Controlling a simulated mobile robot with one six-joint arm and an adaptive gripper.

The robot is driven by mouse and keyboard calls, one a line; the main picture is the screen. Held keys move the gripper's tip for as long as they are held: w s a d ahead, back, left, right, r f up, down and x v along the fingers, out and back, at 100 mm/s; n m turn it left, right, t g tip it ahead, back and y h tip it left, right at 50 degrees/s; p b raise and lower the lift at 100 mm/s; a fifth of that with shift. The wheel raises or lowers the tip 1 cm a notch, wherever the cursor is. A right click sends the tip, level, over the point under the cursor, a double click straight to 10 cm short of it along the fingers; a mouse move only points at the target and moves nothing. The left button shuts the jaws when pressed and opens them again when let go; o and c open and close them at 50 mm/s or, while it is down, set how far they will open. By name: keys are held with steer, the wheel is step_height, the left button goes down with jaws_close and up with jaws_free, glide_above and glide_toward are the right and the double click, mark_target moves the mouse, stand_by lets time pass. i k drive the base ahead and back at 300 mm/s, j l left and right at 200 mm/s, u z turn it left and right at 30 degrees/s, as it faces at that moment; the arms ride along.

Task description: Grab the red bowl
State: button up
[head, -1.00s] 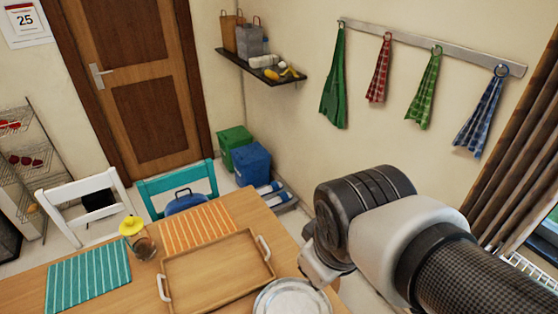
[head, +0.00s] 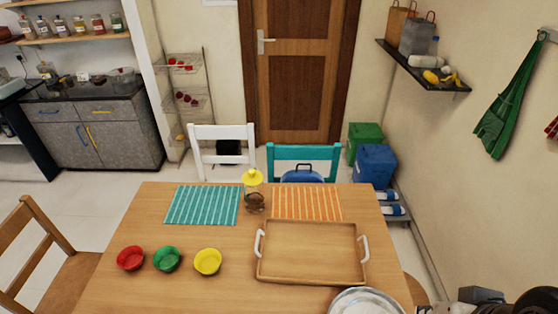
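The red bowl (head: 130,258) stands on the left part of the wooden table (head: 230,290), near its left edge, in the head view. It is the leftmost of a row, with a green bowl (head: 167,259) and a yellow bowl (head: 208,261) to its right. It looks upright, and nothing covers it. Part of my arm shows at the bottom right corner, far from the red bowl. The fingertips of my gripper cannot be made out in this view.
A wooden tray (head: 262,274) with white handles and a metal dish (head: 366,304) are on the table's right side. A teal mat (head: 203,204), an orange mat (head: 306,204) and a jar with a yellow lid (head: 253,177) lie behind. A wooden chair (head: 28,236) stands at left.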

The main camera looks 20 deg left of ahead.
mark_target(131, 257)
steer(key=u, duration=2.25)
steer(key=i+j+z, duration=0.1)
steer(key=i+j, duration=0.5)
steer(key=i+j+z, duration=0.15)
steer(key=j, duration=0.3)
steer(key=i+j+z, duration=0.1)
steer(key=i+j, duration=0.55)
steer(key=j, duration=0.2)
steer(key=z, duration=0.05)
